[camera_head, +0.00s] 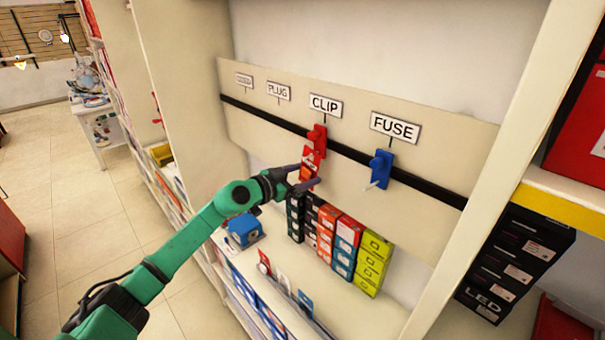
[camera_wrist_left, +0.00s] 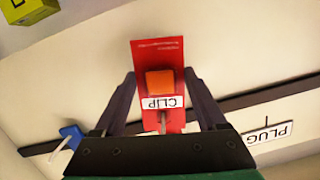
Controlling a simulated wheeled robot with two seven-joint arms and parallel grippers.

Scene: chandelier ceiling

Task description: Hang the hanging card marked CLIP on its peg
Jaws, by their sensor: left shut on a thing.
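The red hanging card (camera_head: 311,160) is upright in my left gripper (camera_head: 309,174), just below the red peg holder (camera_head: 317,137) under the CLIP sign (camera_head: 325,105). In the left wrist view the card (camera_wrist_left: 158,53) shows upside down with an orange block and a CLIP label. The left gripper's fingers (camera_wrist_left: 159,78) are shut on its side edges. A thin grey pin (camera_wrist_left: 163,122) shows in front of the card's hole end. I cannot tell whether it passes through the hole. My right gripper is not in view.
A blue peg holder (camera_head: 380,168) with a pale pin stands right of the card under the FUSE sign (camera_head: 395,128). Both holders are on a black rail (camera_head: 440,191). Several coloured boxes (camera_head: 345,245) stand close below the gripper. A cream shelf post (camera_head: 500,150) rises at the right.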

